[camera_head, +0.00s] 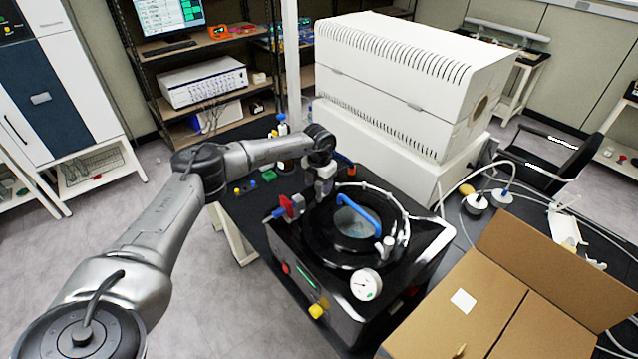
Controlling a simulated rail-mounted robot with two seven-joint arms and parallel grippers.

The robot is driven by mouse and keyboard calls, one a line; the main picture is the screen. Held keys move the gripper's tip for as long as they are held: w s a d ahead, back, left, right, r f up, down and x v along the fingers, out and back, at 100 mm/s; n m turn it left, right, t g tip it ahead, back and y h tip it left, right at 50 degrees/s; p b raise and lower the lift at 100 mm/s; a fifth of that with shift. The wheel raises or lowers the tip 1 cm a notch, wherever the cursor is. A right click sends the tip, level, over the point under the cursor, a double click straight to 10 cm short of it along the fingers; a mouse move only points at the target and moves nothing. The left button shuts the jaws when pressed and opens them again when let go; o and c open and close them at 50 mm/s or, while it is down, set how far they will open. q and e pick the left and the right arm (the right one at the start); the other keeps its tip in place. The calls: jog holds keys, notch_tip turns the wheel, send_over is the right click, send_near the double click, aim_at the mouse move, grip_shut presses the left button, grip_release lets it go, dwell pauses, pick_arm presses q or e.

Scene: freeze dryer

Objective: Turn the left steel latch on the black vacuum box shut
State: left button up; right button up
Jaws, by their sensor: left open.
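The black vacuum box (330,300) stands on the dark table, with a round lid, a blue handle (358,212) across it and a white dial gauge (366,284) at the front. My left gripper (324,194) is open and points down at the back left edge of the lid. The left steel latch cannot be told apart there; the gripper may hide it. Whether the jaws touch anything is too small to tell. A small steel fitting (385,247) stands upright at the lid's right front. My right gripper is out of view.
A red and blue valve (290,208) sits on the box's left side, close to my left gripper. A large white machine (400,100) stands behind. Several small coloured items lie left of the vacuum box.

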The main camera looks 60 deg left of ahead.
pick_arm(q)
jog(key=shift+c, duration=0.2)
jog(key=c, duration=0.9)
jog(key=shift+m, duration=1.5)
jog(key=m, duration=0.4)
jog(key=shift+m+b, duration=0.3)
jog(key=shift+b, duration=0.05)
jog(key=m, duration=0.4)
jog(key=shift+b, duration=0.35)
jog(key=shift+m+b, duration=0.3)
jog(key=shift+m, duration=1.8)
